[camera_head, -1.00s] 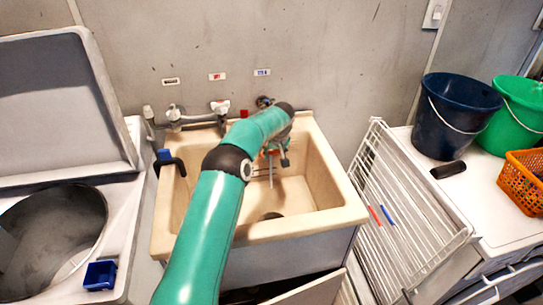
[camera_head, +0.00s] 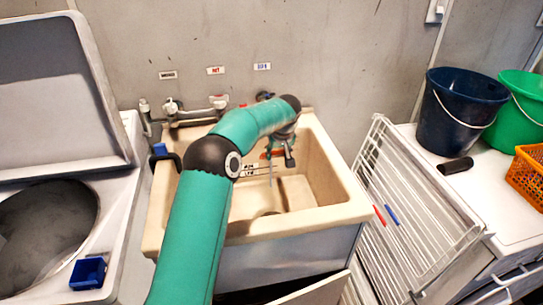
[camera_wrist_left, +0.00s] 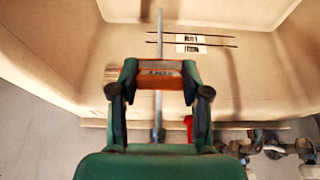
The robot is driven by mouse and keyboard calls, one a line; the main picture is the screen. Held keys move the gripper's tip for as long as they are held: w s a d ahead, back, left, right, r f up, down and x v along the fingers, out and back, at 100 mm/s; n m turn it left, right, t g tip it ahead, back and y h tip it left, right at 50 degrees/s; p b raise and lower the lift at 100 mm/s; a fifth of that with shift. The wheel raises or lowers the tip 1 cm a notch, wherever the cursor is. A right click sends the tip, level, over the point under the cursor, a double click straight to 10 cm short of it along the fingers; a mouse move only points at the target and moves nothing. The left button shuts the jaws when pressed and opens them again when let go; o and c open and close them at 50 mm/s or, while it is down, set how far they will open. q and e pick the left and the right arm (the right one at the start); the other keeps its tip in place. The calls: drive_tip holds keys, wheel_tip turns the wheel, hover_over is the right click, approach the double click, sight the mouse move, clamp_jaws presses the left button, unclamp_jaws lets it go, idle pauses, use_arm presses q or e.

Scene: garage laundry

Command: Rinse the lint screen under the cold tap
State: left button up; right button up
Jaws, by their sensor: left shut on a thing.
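My left gripper (camera_head: 277,150) hangs inside the beige sink (camera_head: 335,215), near its back wall. The orange also shows in the head view (camera_head: 266,155). A thin pale vertical line (camera_wrist_left: 159,110) crosses the orange piece; I cannot tell if it is water or part of the screen. The cold tap (camera_head: 264,96) sits on the wall under a blue-lettered label, partly behind my arm. My right gripper is not in view.
Other taps (camera_head: 171,106) are on the wall to the left. A blue clip (camera_head: 160,150) is on the sink's left rim. A white drying rack (camera_head: 405,220) leans at the right, beside a dark blue bucket (camera_head: 457,112). An open-lidded washer (camera_head: 110,225) stands left.

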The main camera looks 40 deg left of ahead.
use_arm(q)
drive_tip(key=shift+s+d+r+b, duration=0.2)
drive_tip(key=shift+s+d+b, duration=0.3)
drive_tip(key=shift+d+b, duration=0.2)
drive_tip(key=shift+s+d+r+b, duration=0.15)
drive_tip(key=shift+s+d+b, duration=0.4)
drive_tip(key=shift+b, duration=0.25)
drive_tip(key=shift+s+d+r+b, duration=0.3)
drive_tip(key=shift+d+b, duration=0.1)
drive_tip(key=shift+d, duration=0.15)
drive_tip(key=shift+s+d+r+b, duration=0.2)
drive_tip(key=shift+s+d+b, duration=0.15)
drive_tip(key=shift+d, duration=0.15)
drive_tip(key=shift+r, duration=0.15)
drive_tip(key=shift+p+v, duration=2.5)
drive_tip(key=shift+v, duration=2.8)
drive_tip(key=shift+w+a, duration=0.1)
